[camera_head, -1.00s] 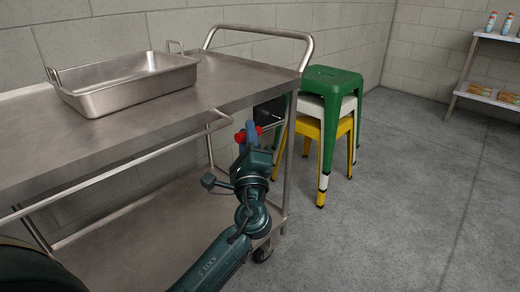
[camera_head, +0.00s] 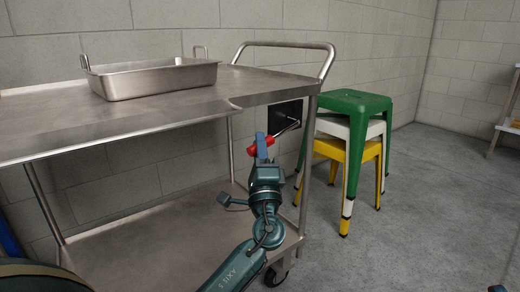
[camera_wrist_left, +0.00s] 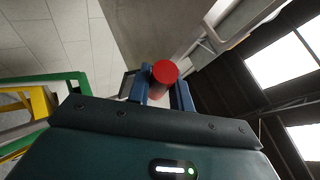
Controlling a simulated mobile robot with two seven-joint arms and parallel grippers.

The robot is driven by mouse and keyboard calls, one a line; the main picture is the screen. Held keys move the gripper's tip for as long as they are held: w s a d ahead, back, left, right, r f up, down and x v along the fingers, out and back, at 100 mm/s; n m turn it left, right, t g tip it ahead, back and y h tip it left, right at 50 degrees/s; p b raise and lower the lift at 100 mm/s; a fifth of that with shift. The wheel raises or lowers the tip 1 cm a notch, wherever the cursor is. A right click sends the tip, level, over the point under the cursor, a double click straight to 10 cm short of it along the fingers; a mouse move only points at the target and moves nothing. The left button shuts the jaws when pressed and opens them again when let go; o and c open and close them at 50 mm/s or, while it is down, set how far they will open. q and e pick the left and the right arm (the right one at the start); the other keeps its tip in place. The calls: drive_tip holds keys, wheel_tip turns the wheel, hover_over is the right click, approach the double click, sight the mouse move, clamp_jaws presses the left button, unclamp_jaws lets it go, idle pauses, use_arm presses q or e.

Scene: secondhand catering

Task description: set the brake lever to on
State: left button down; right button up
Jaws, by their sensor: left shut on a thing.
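The brake lever is a thin metal rod with a red grip (camera_head: 269,141), mounted at a black plate (camera_head: 284,117) under the near right end of the steel cart's top. The lever slants down and left from the plate. My left gripper (camera_head: 261,147) comes up from below with its blue fingers shut around the red grip. In the left wrist view the round red end of the grip (camera_wrist_left: 165,72) sits between the two blue fingers (camera_wrist_left: 160,92). Any on or off marking is not readable. My right gripper is not in view.
The steel cart (camera_head: 190,112) carries a deep metal pan (camera_head: 155,80) and has a lower shelf (camera_head: 150,235). A push handle (camera_head: 330,62) rises at its right end. Stacked green, white and yellow stools (camera_head: 350,104) stand close to its right. Open floor (camera_head: 420,230) lies beyond.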

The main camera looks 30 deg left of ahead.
use_arm(q)
drive_tip(key=shift+w+a+f+n+g+y, duration=0.1)
drive_tip(key=shift+f+n+g+y, duration=0.4)
drive_tip(key=shift+n+y, duration=0.45)
drive_tip(key=shift+f, duration=0.1)
drive_tip(key=c, duration=1.3)
unclamp_jaws()
drive_tip(key=shift+o, duration=0.2)
drive_tip(key=shift+f, duration=0.1)
